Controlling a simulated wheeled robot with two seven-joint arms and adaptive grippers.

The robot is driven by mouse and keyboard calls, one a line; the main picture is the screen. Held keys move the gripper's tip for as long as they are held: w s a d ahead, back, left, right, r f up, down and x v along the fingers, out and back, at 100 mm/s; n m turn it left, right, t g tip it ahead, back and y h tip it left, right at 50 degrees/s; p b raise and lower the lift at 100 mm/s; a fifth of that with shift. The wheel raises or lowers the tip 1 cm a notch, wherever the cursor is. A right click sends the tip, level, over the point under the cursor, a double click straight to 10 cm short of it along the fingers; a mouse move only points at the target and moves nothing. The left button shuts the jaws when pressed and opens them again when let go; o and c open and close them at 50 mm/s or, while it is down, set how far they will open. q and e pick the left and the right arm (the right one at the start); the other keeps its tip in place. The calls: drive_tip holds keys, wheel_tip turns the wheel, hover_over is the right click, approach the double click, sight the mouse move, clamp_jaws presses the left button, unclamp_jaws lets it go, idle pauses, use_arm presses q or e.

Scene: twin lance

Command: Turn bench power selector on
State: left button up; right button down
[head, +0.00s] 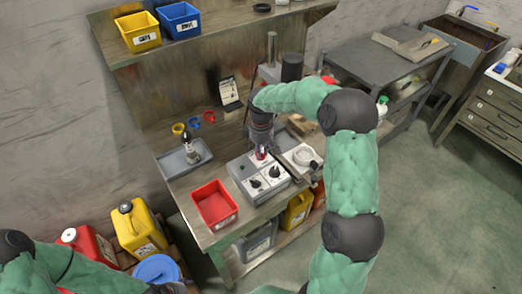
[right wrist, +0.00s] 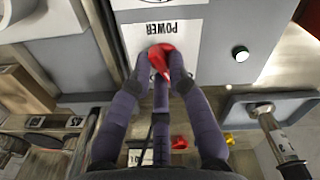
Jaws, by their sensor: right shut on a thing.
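The bench power selector is a red knob (right wrist: 160,56) on a white plate marked POWER (right wrist: 160,28), which appears upside down in the right wrist view. My right gripper (right wrist: 161,70) is shut on the red knob, with dark purple fingers around it. In the head view my right gripper (head: 262,153) is at the back of the grey control box (head: 240,170), where its fingers largely hide the knob. The knob's exact angle is hard to tell. My left arm enters at the lower left, but its gripper is not visible.
Two black knobs (head: 256,184) sit on the box's front part. A round pale button (right wrist: 240,54) is beside the POWER plate. A red bin (head: 213,204) and a grey tray (head: 187,159) stand left on the bench. Jerrycans (head: 139,228) stand at lower left.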

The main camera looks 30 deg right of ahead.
drive_tip(key=shift+m, duration=0.3)
drive_tip(key=shift+m+p, duration=0.5)
drive_tip(key=shift+m, duration=0.5)
drive_tip(key=m, duration=0.2)
drive_tip(key=shift+s+m+p, duration=0.1)
drive_tip(key=shift+m+p, duration=0.25)
drive_tip(key=shift+m, duration=0.05)
drive_tip(key=m, duration=0.3)
drive_tip(key=shift+s+m+p, duration=0.1)
drive_tip(key=shift+m+p, duration=0.25)
drive_tip(key=shift+m, duration=1.25)
drive_tip(key=c, duration=1.2)
unclamp_jaws()
